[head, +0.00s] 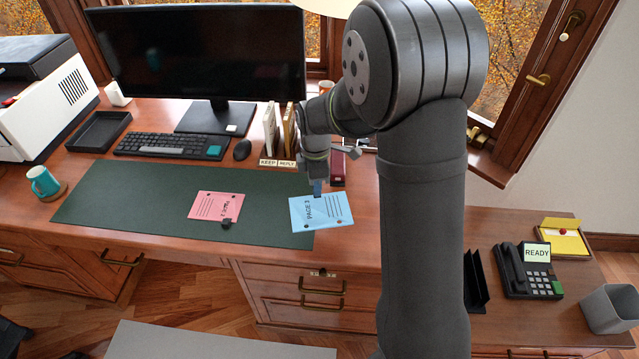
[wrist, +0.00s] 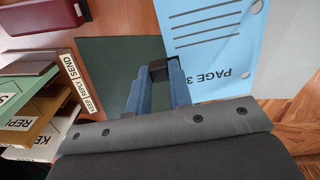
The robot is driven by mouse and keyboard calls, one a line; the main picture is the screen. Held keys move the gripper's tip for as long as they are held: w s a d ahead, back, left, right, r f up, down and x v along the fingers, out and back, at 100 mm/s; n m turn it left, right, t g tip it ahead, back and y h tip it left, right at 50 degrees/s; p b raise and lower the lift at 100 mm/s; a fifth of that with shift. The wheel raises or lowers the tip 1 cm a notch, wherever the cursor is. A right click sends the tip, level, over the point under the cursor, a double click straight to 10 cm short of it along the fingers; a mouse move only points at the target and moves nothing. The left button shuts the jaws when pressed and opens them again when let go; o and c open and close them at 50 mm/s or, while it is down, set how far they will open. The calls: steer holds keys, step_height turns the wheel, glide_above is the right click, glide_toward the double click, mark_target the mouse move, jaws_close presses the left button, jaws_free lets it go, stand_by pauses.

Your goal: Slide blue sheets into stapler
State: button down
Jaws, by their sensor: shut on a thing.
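The blue sheets (head: 322,212), marked PAGE 3, are at the right end of the green desk mat, partly over bare wood; I cannot tell whether they are lifted. They fill the upper right of the wrist view (wrist: 205,40). My gripper (head: 317,188) is at their far edge. In the wrist view its blue fingers (wrist: 155,88) are shut on a small black clip (wrist: 158,69) at the sheets' edge. The dark red stapler (head: 338,168) stands just behind and right of my gripper, apart from the sheets. It also shows in the wrist view (wrist: 28,76).
Pink sheets (head: 215,206) with a black clip lie on the green mat (head: 120,195) to the left. A labelled sorter (head: 278,162) stands behind my gripper, beside the stapler. A mouse (head: 242,150) and keyboard (head: 170,146) are farther back. The desk's front edge is close to the sheets.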

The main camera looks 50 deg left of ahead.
steer(key=n, duration=0.5)
steer(key=shift+s+a, duration=0.15)
steer(key=shift+a, duration=0.25)
steer(key=n, duration=0.3)
steer(key=a+n, duration=0.1)
steer(key=n, duration=0.6)
steer(key=shift+s+a+f+n, duration=0.15)
steer(key=shift+s+a+n, duration=0.2)
steer(key=shift+n, duration=0.05)
steer(key=shift+f, duration=0.15)
steer(key=shift+f, duration=2.45)
steer(key=shift+w+a+f, duration=0.2)
steer(key=shift+f, duration=0.55)
steer(key=shift+w+a+f, duration=0.2)
steer(key=shift+f, duration=0.55)
steer(key=shift+w+a+f, duration=0.2)
steer(key=shift+f, duration=0.55)
steer(key=shift+w+a, duration=1.9)
steer(key=shift+a, duration=0.3)
